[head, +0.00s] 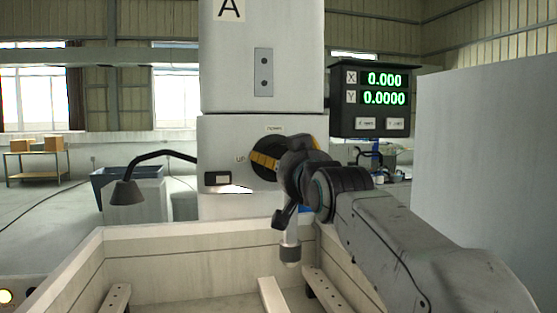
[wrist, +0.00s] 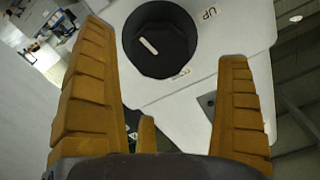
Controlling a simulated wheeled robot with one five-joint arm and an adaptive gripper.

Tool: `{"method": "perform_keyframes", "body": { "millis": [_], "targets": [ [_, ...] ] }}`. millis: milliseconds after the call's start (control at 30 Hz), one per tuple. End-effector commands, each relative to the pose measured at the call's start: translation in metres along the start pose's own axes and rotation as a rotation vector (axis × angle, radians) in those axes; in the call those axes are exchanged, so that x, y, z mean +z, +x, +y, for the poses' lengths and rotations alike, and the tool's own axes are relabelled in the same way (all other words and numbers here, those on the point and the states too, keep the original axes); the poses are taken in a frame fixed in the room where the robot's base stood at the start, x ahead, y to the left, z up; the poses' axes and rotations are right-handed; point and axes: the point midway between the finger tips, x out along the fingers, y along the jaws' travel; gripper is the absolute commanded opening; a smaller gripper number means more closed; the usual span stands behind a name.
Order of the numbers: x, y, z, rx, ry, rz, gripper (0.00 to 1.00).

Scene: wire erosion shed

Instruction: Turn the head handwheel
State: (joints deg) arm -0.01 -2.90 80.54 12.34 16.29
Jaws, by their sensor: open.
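The head handwheel (head: 257,174) is a round black knob on the front of the white machine head, marked "UP" at its left, with another label above it. In the head view my gripper (head: 266,160) is in front of it and hides its right part. In the wrist view the handwheel (wrist: 158,62) shows a white index mark on its face. It lies between and beyond the orange fingers of my gripper (wrist: 165,45), which is open and empty. I cannot tell whether a finger touches it.
A black readout (head: 370,99) with green digits hangs right of the head. A lamp on a bent black arm (head: 128,192) stands at left. A nozzle (head: 290,250) hangs below, above the pale tank (head: 180,247). A grey panel (head: 485,155) stands at right.

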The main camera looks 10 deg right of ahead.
Motion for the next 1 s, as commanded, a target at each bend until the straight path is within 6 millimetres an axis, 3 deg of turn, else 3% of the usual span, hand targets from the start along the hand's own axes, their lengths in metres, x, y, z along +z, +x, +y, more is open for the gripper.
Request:
{"method": "perform_keyframes", "body": {
  "millis": [500, 1000],
  "targets": [
    [-0.001, 0.059, 0.000, 0.000, 0.002, -0.001, 0.94],
    [0.000, 0.068, 0.000, 0.000, 0.002, 0.000, 0.94]
  ]
}}
